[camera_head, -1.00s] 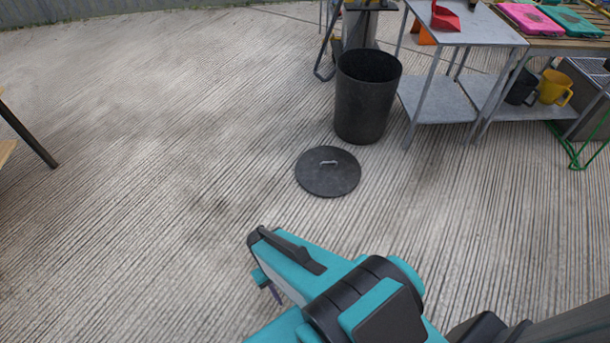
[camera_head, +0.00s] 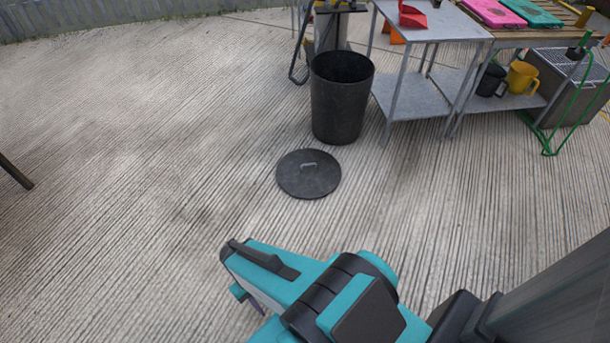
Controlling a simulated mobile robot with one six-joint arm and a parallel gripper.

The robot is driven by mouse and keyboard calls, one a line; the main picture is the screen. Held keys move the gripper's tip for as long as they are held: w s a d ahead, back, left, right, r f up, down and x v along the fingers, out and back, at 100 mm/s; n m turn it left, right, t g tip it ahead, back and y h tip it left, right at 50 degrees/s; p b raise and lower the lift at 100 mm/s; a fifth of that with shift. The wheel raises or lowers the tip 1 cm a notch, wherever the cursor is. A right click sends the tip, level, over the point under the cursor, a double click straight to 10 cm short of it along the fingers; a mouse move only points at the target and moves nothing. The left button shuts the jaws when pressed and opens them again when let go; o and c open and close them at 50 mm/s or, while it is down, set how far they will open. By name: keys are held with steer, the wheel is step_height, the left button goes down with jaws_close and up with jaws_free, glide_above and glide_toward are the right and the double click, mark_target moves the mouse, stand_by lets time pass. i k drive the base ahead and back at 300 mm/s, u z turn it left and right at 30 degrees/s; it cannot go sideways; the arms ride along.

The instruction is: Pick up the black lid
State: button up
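The black lid (camera_head: 308,181) is a round, dark disc lying flat on the ribbed concrete ground. A small light handle (camera_head: 309,165) stands on its top. The lid is just in front of an open black bin (camera_head: 340,104). My teal and black arm reaches in from the bottom of the head view, nearer to me than the lid and apart from it. My gripper's end (camera_head: 247,297) points down to the lower left. Its fingers are mostly hidden, so I cannot see whether they are open or shut.
A grey metal table (camera_head: 447,22) with a red dustpan (camera_head: 412,14) stands behind and right of the bin.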

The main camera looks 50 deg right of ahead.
mark_target(305, 173)
steer(key=z, duration=0.35)
steer(key=i, duration=1)
steer(key=u, duration=0.35)
